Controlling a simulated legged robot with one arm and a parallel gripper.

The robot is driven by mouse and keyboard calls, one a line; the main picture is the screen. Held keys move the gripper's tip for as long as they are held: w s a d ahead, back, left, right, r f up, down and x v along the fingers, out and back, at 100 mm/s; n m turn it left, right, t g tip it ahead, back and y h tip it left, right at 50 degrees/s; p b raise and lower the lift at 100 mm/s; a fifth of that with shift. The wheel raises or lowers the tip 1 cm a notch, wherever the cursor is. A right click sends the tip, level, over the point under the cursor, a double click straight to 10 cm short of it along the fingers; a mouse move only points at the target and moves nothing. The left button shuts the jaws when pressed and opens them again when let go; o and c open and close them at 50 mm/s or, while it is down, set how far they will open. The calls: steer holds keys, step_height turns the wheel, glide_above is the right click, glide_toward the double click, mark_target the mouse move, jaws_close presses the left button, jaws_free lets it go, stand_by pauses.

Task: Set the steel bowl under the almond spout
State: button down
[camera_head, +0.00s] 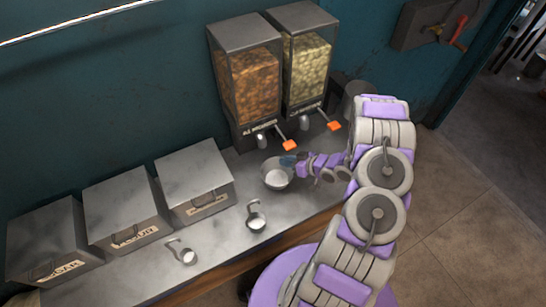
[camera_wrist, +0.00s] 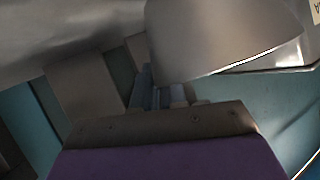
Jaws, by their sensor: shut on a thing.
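The steel bowl (camera_head: 278,179) is at the counter, in front of the left dispenser and a little to the right of its spout. My gripper (camera_head: 288,161) is shut on the bowl's far right rim. In the wrist view the bowl's curved wall (camera_wrist: 215,40) fills the upper right, beside my gripper (camera_wrist: 160,92). I cannot tell whether the bowl touches the counter. The left dispenser (camera_head: 248,85) holds brown-orange nuts that look like almonds; its label is too small to read surely. Its metal spout (camera_head: 261,139) has an orange handle (camera_head: 288,145) to its right.
A second dispenser (camera_head: 306,68) with pale nuts stands to the right, its spout (camera_head: 304,124) also low in front. Two small scoops (camera_head: 256,222) (camera_head: 187,256) lie on the steel counter (camera_head: 222,241). Several lidded metal bins (camera_head: 194,180) stand at the left. A dark canister (camera_head: 354,98) is behind my arm.

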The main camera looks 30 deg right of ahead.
steer(key=w, duration=0.2)
steer(key=w+a, duration=0.1)
steer(key=w, duration=0.2)
steer(key=w+a+f+b, duration=0.1)
steer(key=w, duration=0.1)
steer(key=shift+w, duration=0.35)
step_height(320, 180, down, 3)
steer(key=shift+d+f+b, duration=0.1)
steer(key=shift+f+b, duration=0.1)
steer(key=shift+b, duration=0.45)
steer(key=c, duration=1.2)
jaws_free()
steer(key=shift+r, duration=0.1)
steer(key=shift+s, duration=0.1)
steer(key=p+v, duration=0.2)
steer(key=v, duration=1)
